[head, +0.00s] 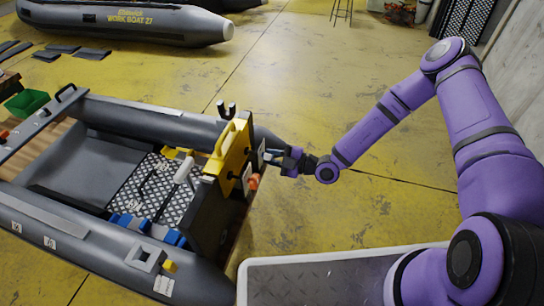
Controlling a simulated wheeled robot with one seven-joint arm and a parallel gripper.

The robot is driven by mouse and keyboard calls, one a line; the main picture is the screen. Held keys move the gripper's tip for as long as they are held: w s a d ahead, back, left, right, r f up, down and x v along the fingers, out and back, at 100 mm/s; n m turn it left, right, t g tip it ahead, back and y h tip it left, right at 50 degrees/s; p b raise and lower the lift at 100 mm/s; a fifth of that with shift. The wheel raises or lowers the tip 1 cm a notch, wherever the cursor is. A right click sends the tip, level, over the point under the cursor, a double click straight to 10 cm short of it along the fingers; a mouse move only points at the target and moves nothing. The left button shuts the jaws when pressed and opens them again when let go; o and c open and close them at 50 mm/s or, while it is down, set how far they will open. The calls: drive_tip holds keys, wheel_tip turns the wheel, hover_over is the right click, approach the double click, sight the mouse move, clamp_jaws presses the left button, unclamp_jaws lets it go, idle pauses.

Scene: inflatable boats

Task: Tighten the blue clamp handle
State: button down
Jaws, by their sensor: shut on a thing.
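My gripper (272,157) is at the outer face of the grey boat's dark transom (217,207), right of the yellow bracket (232,150) mounted on it. It is shut on a small blue piece, the blue clamp handle (270,152). The jaws hide most of the handle, so its turn angle cannot be told. An orange-red knob (253,182) shows just below the gripper, on the same outer face.
The grey inflatable boat (195,126) fills the left, with blue blocks (128,221) and a white cylinder (184,171) inside. A second boat (130,20) lies behind. A metal-plate surface (310,280) is in front. Yellow floor (400,215) is clear at right.

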idle(0.3)
drive_tip(key=m, duration=0.7)
drive_tip(key=c, duration=0.6)
unclamp_jaws()
drive_tip(key=v, duration=0.8)
drive_tip(key=shift+r, duration=0.1)
